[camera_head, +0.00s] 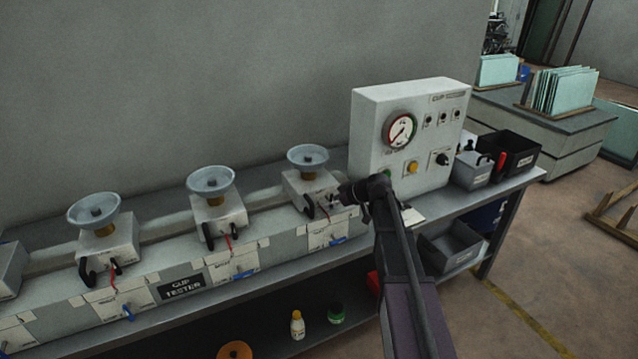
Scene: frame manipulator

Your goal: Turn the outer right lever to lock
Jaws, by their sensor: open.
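A row of grey cup-tester stations stands on the bench. The rightmost station (303,186) carries a grey suction cup (307,157) on top. On its front are a black lever (308,206), a thin red lever (325,213) and, lower down, a blue lever (338,240). My gripper (335,199) is open at the right side of this station, close to its front face and near the red lever. My arm comes up from the lower right. The fingertips are small and dark, so I cannot tell whether they touch anything. My wrist hides part of the station's right side.
A white control box (408,140) with a gauge stands just right of my wrist. Two similar stations (218,210) (108,238) sit to the left. Black and grey bins (508,152) are at the bench's right end. Bottles (297,325) stand on the lower shelf.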

